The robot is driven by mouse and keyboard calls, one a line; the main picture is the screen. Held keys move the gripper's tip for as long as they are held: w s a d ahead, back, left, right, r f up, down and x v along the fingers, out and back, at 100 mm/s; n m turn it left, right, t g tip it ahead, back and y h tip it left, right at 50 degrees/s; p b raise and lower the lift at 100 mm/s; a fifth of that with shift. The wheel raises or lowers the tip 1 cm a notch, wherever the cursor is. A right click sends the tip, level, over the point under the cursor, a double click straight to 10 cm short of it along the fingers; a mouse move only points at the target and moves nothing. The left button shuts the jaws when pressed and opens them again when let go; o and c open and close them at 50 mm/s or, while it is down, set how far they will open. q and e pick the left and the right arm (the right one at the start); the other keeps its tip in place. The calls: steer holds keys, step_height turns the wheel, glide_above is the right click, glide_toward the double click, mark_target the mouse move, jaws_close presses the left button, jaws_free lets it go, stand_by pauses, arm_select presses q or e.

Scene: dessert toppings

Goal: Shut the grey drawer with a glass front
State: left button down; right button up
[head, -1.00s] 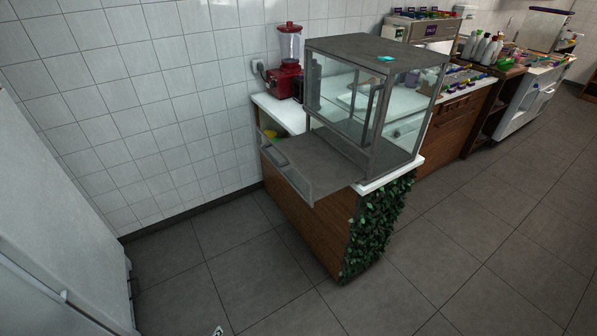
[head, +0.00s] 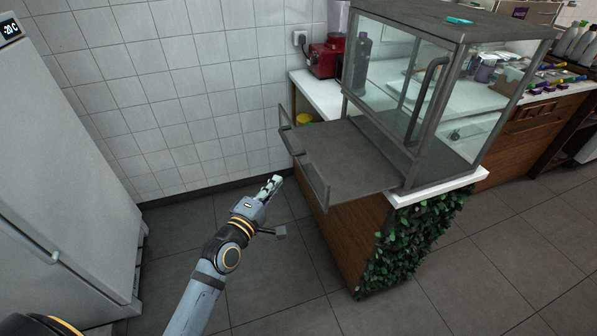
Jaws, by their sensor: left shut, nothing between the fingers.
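The grey drawer (head: 345,160) with a glass front sticks out to the left from the bottom of the grey glass display case (head: 415,90). Its glass front (head: 302,165) has a frame and a handle (head: 289,142) on the outer left side. My left gripper (head: 276,181) is shut and empty. In the picture it is just left of and below the drawer front, with a gap between them. My right gripper is not in view.
The case stands on a white counter (head: 447,188) with a wooden side and green leaves (head: 410,240) at the corner. A red blender (head: 327,57) is behind it. A white fridge (head: 60,150) stands at the left. Floor between fridge and counter is clear.

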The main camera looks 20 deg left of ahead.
mark_target(304, 160)
arm_select(q)
steer(key=w+d, duration=0.1)
steer(key=w, duration=0.1)
steer(key=w+d, duration=0.1)
steer(key=w, duration=0.1)
steer(key=w+d, duration=0.2)
steer(key=w, duration=0.1)
steer(key=shift+w, duration=0.1)
steer(key=shift+w+d, duration=0.1)
steer(key=shift+d, duration=0.05)
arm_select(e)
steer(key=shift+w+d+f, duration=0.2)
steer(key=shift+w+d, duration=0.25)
